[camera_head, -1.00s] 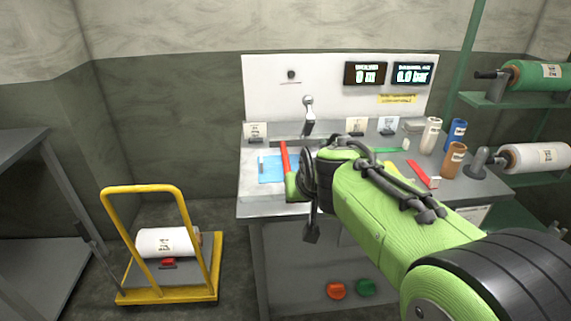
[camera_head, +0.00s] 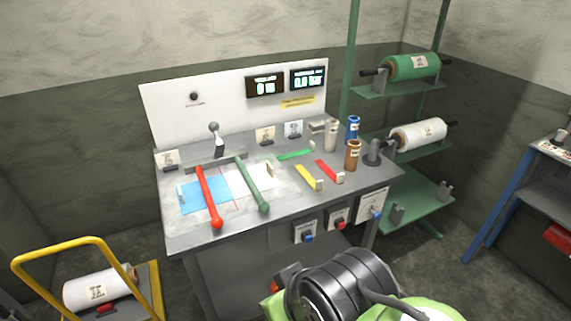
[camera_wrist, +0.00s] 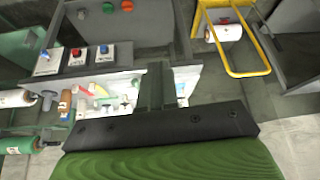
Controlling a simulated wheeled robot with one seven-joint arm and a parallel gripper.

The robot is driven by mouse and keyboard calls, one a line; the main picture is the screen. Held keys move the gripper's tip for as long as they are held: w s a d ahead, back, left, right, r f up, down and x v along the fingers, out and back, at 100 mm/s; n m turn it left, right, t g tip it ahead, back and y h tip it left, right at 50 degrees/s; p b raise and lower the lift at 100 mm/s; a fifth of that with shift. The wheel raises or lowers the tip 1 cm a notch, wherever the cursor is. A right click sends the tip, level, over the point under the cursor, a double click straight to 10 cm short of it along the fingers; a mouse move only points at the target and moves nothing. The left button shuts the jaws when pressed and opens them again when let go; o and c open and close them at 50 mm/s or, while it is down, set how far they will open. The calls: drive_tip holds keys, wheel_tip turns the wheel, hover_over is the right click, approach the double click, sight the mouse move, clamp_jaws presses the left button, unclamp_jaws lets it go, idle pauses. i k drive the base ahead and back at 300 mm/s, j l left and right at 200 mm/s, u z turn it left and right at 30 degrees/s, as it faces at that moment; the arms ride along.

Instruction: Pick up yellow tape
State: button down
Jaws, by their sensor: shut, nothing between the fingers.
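The yellow tape (camera_head: 308,177) is a short strip with a pale end piece, lying flat on the right part of the grey workbench (camera_head: 285,205). A red strip (camera_head: 329,171) lies just to its right and a green strip (camera_head: 295,155) behind it. My gripper shows in the wrist view as dark fingers (camera_wrist: 157,70), shut and empty. In the head view my arm is low at the front, below the bench top, and the fingertips cannot be made out.
Red (camera_head: 208,195) and green (camera_head: 252,185) bars cross the bench's left half. A yellow trolley (camera_head: 155,285) is at left, a green roll rack (camera_head: 405,152) at right.

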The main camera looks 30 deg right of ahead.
sight(316, 186)
drive_tip(key=i+l+z, duration=0.15)
drive_tip(key=i, duration=0.3)
drive_tip(key=i+l+z, duration=0.1)
drive_tip(key=i, duration=0.35)
drive_tip(key=l, duration=0.1)
